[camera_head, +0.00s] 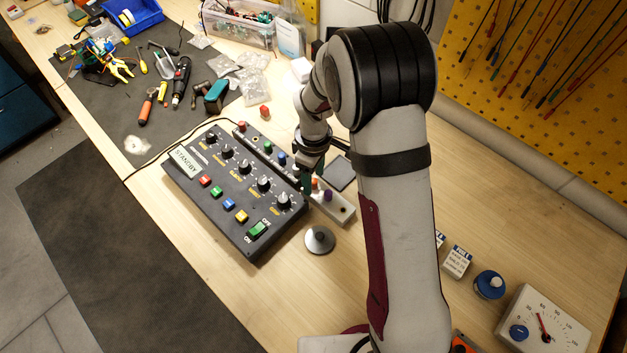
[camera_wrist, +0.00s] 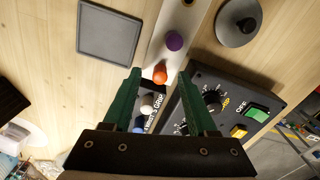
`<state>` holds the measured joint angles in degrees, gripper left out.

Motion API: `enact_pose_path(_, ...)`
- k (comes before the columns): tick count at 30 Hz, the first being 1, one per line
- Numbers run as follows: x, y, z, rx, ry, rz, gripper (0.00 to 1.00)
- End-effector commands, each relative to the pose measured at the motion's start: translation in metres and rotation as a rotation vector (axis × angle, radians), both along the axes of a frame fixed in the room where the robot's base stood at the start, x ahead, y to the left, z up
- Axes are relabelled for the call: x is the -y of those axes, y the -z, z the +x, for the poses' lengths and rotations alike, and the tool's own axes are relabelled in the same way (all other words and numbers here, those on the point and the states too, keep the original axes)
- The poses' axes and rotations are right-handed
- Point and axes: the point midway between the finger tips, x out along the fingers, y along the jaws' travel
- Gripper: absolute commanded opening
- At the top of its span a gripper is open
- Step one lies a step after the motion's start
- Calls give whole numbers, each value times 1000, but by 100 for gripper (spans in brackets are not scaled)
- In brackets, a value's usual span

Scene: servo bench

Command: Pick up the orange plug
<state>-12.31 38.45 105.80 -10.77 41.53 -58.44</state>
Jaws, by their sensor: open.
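The orange plug (camera_wrist: 160,73) stands in a light grey block (camera_wrist: 160,46) beside a purple plug (camera_wrist: 174,41). In the wrist view it sits between the tips of my gripper (camera_wrist: 159,75), whose green jaws are apart with a gap on each side of the plug. I cannot tell whether the tips are level with it or above it. In the head view my gripper (camera_head: 307,182) is low over the block's left end, and the orange plug (camera_head: 315,184) shows just right of the jaws. The purple plug (camera_head: 328,194) is nearby.
The black control box (camera_head: 240,190) with knobs and coloured buttons lies close left of my gripper. A dark strip with coloured plugs (camera_head: 267,146) runs behind it. A grey square pad (camera_head: 340,172) and a round grey knobbed disc (camera_head: 319,240) lie near the block. A red plug (camera_head: 264,112) stands farther back.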

Motion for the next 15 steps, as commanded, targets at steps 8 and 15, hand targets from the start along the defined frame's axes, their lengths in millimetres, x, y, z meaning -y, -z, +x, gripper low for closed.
enact_pose_path(8,0,0,0,0,0,1,42)
enact_pose_path(15,0,0,0,0,1,0,0)
